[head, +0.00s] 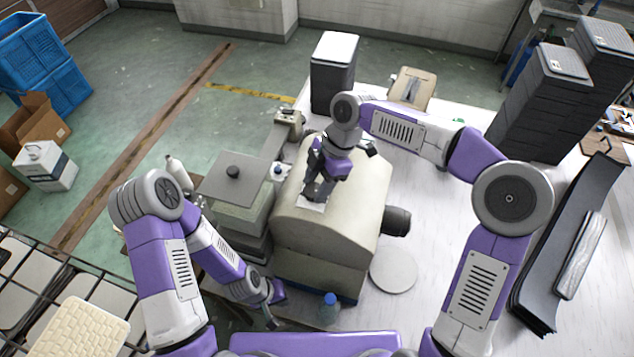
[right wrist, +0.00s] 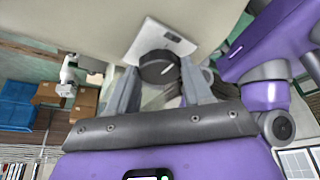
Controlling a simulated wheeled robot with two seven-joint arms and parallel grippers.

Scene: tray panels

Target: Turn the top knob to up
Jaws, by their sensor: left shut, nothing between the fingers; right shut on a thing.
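The top knob (right wrist: 156,68) is dark and round and sits on a small pale square plate (right wrist: 180,38) in the right wrist view. My right gripper (right wrist: 160,84) has one finger on each side of it and is shut on it. In the head view my right gripper (head: 317,192) reaches down onto the cream machine (head: 345,225), and the pale plate (head: 311,206) shows just below the fingers. My left gripper (head: 272,308) is shut and empty, low beside the machine's front left.
A grey box with a black-knobbed lid (head: 225,185) stands left of the machine. A blue-capped bottle (head: 329,308) stands in front, and a round pale disc (head: 393,270) lies to the right. Dark stacked trays (head: 540,105) stand at the back right.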

